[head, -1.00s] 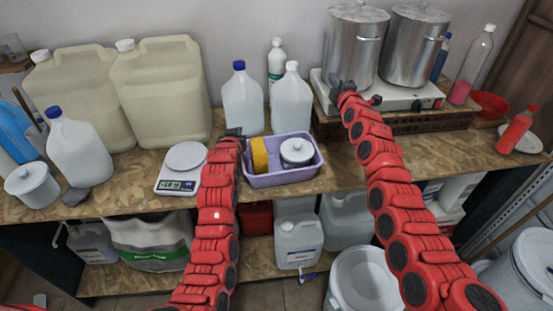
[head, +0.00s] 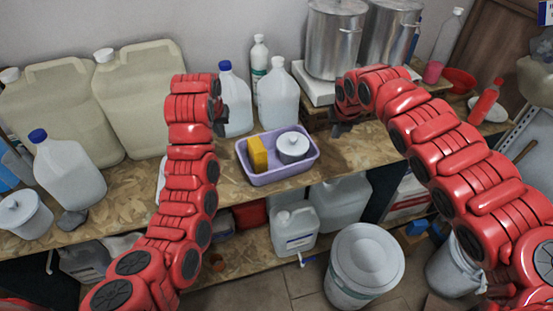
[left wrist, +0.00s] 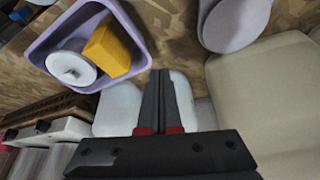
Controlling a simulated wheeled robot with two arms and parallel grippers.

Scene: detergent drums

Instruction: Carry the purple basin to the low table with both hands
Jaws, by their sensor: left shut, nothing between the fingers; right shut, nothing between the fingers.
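The purple basin (head: 278,172) stands on the wooden bench near its front edge. It holds a yellow block (head: 257,154) and a white lidded pot (head: 293,147). My left gripper (head: 221,128) is shut and empty, above the bench to the left of the basin, apart from it. In the left wrist view its closed fingers (left wrist: 160,100) show, with the basin (left wrist: 135,18) at upper left. My right gripper (head: 337,130) is shut and empty to the right of the basin, apart from it. The low table cannot be made out in these frames.
White jugs (head: 277,98) stand close behind the basin. Steel pots (head: 335,40) stand at the back right, beige canisters (head: 140,100) at the left. A lidded white bucket (head: 365,265) stands on the floor in front. Jugs (head: 295,230) fill the shelf below.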

